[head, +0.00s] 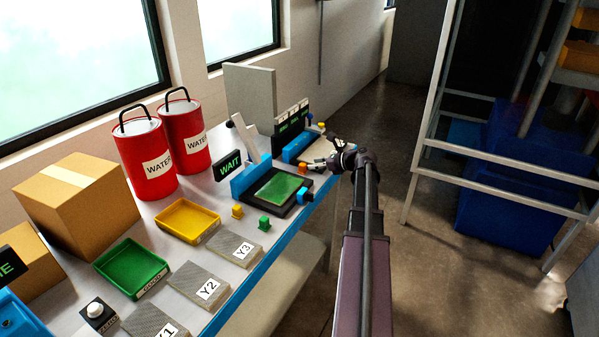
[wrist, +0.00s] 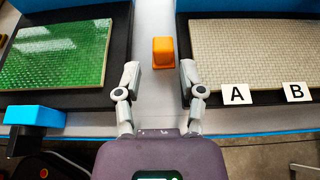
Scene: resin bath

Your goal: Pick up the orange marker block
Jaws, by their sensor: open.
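The orange marker block (wrist: 163,52) stands on the pale tabletop in the wrist view, in the gap between two dark-framed stations. It also shows small in the head view (head: 302,168), left of my gripper. My gripper (wrist: 160,75) is open and empty, with one finger on either side of the gap. In the picture the block lies just beyond the fingertips, roughly centred between them and apart from both. In the head view my gripper (head: 333,160) is over the table's front edge; its fingers are hard to make out there.
A station with a green panel (wrist: 60,55) is left of the gap, with a blue block (wrist: 35,115) at its front. A station with a beige grid (wrist: 245,55) and A and B labels is right. A yellow block (head: 237,211) and green block (head: 264,223) stand farther left.

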